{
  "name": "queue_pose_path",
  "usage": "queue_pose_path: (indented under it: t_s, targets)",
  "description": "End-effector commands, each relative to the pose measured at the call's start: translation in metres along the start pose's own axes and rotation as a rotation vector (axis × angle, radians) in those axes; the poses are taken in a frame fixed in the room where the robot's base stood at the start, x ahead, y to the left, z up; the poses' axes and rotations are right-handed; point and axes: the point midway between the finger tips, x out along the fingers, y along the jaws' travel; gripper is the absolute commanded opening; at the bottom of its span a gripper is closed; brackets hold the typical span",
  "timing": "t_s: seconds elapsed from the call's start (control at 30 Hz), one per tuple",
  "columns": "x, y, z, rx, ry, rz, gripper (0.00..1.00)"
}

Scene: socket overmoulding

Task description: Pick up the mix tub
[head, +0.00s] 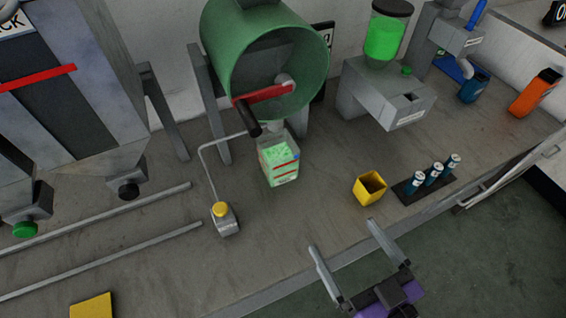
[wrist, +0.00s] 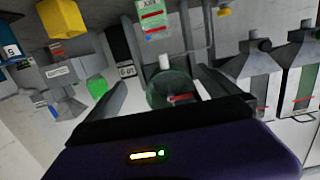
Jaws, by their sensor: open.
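The mix tub (head: 280,163) is a clear, box-shaped tub with green contents and a red-striped label. It stands upright on the bench in front of the green drum in the head view. In the wrist view the tub (wrist: 153,20) shows at the top edge, partly cut off, with "MIX" readable on its label. My gripper (head: 342,236) is open and empty. Its two fingers are spread over the bench's front edge, nearer the front than the tub and to its right, clearly apart from it.
The green drum (head: 260,60) with a red crank stands behind the tub. A yellow-button pedestal (head: 224,220) is left of the tub. A yellow open cup (head: 369,188) and a rack of several dark bottles (head: 433,177) are to the right. Bench between gripper and tub looks clear.

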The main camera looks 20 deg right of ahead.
Motion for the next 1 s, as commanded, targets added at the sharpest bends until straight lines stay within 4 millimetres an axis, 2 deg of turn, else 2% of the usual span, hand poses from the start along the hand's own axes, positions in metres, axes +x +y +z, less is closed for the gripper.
queue_pose_path:
  t_s: [0.3, 0.6, 0.73, 0.83, 1.0]
  targets:
    - [0.115, -0.001, 0.01, 0.002, 0.03, 0.0, 1.0]
    - [0.226, -0.002, 0.027, -0.005, -0.105, -0.004, 1.0]
    - [0.248, -0.003, 0.044, -0.009, -0.203, -0.006, 1.0]
    - [0.251, -0.003, 0.056, -0.01, -0.258, -0.007, 1.0]
    - [0.257, -0.003, 0.065, -0.011, -0.29, -0.008, 1.0]
